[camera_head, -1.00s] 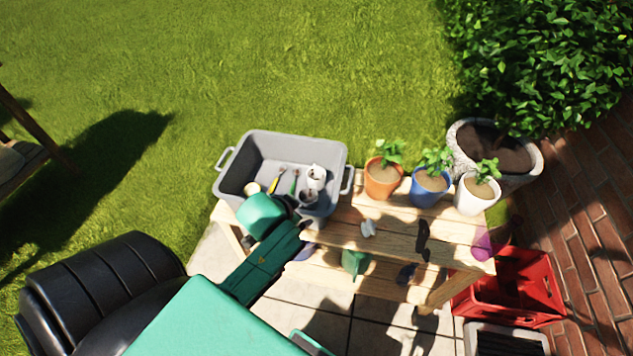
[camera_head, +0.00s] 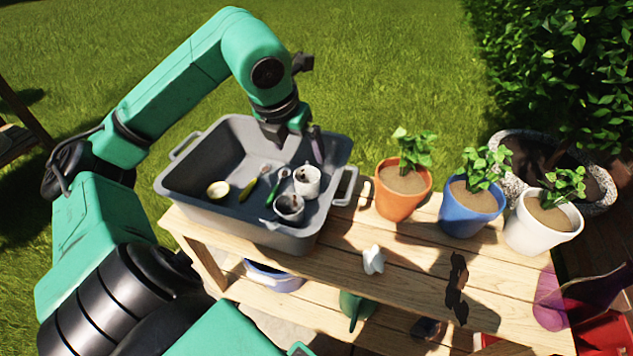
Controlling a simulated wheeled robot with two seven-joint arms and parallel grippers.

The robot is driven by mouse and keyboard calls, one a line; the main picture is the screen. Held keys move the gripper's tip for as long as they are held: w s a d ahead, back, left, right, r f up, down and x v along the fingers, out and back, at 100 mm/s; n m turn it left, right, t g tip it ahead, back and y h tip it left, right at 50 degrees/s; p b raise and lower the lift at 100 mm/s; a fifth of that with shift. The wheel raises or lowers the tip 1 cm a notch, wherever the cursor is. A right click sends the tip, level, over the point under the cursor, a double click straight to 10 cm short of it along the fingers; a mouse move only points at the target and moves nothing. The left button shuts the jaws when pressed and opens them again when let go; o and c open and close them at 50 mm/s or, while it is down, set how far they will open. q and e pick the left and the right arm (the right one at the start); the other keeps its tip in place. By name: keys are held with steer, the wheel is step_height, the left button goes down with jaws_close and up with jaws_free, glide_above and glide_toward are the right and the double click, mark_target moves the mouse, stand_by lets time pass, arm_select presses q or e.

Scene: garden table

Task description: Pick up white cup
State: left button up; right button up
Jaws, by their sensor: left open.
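The white cup (camera_head: 308,184) stands inside the grey tub (camera_head: 185,190), near its right side, with dark soil-like stuff at its mouth. A second, greyish cup (camera_head: 289,211) is in front of it and to its left. My left gripper (camera_head: 298,142) is open and empty, pointing down over the tub's back right part. One finger hangs just above and behind the white cup. I cannot tell whether it touches the cup. My right gripper is not in view.
The tub also holds a small pale-yellow round thing (camera_head: 218,190) and several small tools. On the wooden table stand an orange pot (camera_head: 403,197), a blue pot (camera_head: 470,212) and a white pot (camera_head: 540,228) with plants. A small white object (camera_head: 373,260) lies in front.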

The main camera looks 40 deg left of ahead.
mark_target(307, 176)
arm_select(q)
steer(key=x, duration=0.4)
steer(key=b+x, duration=0.1)
steer(key=x, duration=0.4)
steer(key=b+x, duration=0.1)
steer(key=x, duration=0.4)
steer(key=shift+s+a+f, duration=0.15)
steer(key=shift+a+f, duration=0.05)
steer(key=shift+a, duration=0.2)
steer(key=shift+r, duration=0.1)
steer(key=shift+c, duration=0.6)
steer(key=c, duration=1.2)
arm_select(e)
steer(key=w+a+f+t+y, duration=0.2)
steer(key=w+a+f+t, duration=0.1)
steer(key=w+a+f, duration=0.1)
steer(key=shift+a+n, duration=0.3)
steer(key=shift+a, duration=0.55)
